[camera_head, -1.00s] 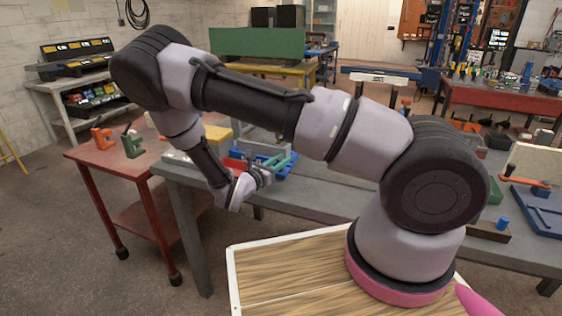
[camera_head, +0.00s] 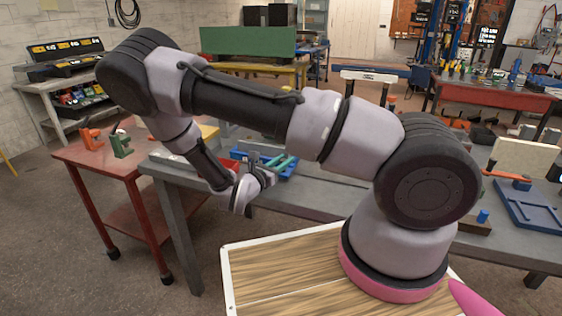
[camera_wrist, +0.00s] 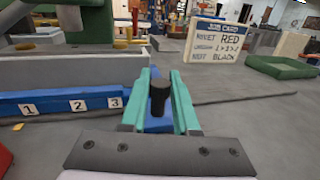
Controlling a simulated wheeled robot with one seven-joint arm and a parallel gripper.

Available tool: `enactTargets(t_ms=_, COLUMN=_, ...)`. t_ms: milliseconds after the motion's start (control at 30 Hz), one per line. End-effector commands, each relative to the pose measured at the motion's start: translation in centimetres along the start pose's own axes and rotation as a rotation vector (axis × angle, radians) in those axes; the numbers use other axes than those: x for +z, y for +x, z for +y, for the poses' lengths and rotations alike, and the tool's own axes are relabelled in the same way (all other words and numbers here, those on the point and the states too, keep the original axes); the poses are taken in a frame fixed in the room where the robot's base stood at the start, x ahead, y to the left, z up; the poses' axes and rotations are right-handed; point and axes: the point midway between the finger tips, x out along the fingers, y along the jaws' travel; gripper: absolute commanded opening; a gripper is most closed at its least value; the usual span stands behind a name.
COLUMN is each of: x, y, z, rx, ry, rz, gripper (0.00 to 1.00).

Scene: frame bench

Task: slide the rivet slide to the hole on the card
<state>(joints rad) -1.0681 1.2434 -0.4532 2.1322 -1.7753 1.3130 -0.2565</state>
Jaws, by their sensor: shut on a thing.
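In the wrist view my gripper (camera_wrist: 160,76) has its teal fingers closed on either side of a dark upright knob (camera_wrist: 160,95). I take the knob to be the rivet slide's handle; a blue part shows beneath it. A blue rail (camera_wrist: 60,97) with white number plates 1, 2 and 3 runs to the left of the fingers, and the knob is to the right of 3. The job card (camera_wrist: 217,40) stands upright behind; it reads RIVET RED, a middle line of numbers hard to read, and a last line ending BLACK. In the head view my gripper (camera_head: 268,167) is low over the bench.
A grey block (camera_wrist: 75,72) stands behind the rail, with green machinery above. A green tray (camera_wrist: 285,67) lies at the right. The grey bench top to the right is mostly clear. A red table (camera_head: 95,152) with clamps stands left of the bench.

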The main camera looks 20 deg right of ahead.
Motion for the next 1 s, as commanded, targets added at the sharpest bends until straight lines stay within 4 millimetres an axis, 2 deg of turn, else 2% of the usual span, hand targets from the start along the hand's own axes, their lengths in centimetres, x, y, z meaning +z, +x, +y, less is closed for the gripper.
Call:
enactTargets(t_ms=67, x=-0.1, y=-0.1, z=0.0, rx=0.001, ry=-0.001, rz=0.001, gripper=0.00)
enactTargets(t_ms=100, x=-0.1, y=-0.1, z=0.0, rx=0.001, ry=-0.001, rz=0.001, gripper=0.44)
enactTargets(t_ms=133, x=-0.1, y=-0.1, z=0.0, rx=0.001, ry=-0.001, rz=0.001, gripper=0.56)
enactTargets(t_ms=167, x=-0.1, y=-0.1, z=0.0, rx=0.001, ry=-0.001, rz=0.001, gripper=0.59)
enactTargets(t_ms=467, x=0.0, y=-0.1, z=0.0, rx=0.001, ry=0.000, rz=0.000, gripper=0.59)
enactTargets(t_ms=567, x=0.0, y=-0.8, z=0.1, rx=0.003, ry=0.000, rz=0.001, gripper=0.59)
enactTargets(t_ms=667, x=0.0, y=-2.3, z=0.1, rx=0.004, ry=0.002, rz=0.000, gripper=0.59)
enactTargets(t_ms=1000, x=-0.1, y=-8.9, z=0.1, rx=0.004, ry=0.002, rz=0.001, gripper=0.59)
